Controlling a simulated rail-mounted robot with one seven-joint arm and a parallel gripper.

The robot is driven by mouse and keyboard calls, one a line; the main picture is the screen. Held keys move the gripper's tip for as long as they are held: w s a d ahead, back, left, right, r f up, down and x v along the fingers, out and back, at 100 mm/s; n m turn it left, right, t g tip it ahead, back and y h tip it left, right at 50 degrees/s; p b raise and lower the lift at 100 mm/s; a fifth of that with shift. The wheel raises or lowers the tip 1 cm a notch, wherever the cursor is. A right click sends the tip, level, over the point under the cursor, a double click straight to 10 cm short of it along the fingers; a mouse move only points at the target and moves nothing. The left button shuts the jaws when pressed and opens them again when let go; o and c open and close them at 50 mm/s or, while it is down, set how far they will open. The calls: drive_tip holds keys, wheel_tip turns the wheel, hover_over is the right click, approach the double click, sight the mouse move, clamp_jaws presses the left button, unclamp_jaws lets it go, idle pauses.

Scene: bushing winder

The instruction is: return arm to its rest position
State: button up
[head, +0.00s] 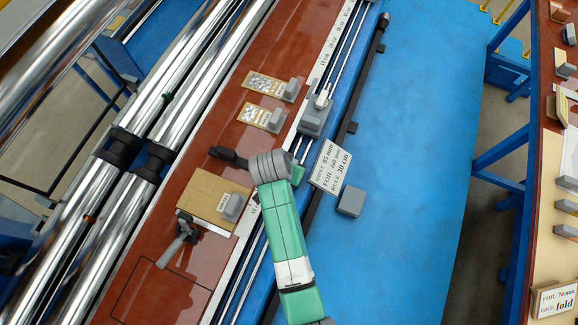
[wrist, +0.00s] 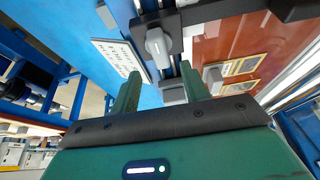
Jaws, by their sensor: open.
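My green arm (head: 285,245) reaches up from the bottom middle of the head view, over the rail at the edge of the red worktop. It ends at a grey ringed joint. My gripper (wrist: 160,72) is open in the wrist view, its two green fingers apart with nothing held. A grey carriage with a light knob (wrist: 158,46) shows beyond the fingertips. In the head view the carriage (head: 314,118) sits on the rail, up from my arm's end. The fingers are mostly hidden in the head view.
A lettered card (head: 329,166) and its grey block (head: 350,201) stand right of my arm on the blue surface (head: 420,150). Left on the red worktop are a tan pad (head: 205,204), a dark-grey tool (head: 178,242) and two sample cards (head: 262,117). Shiny rollers (head: 195,90) run farther left.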

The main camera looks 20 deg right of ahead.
drive_tip(key=shift+s+a+r, duration=0.1)
drive_tip(key=shift+a+r, duration=0.05)
drive_tip(key=shift+r, duration=0.3)
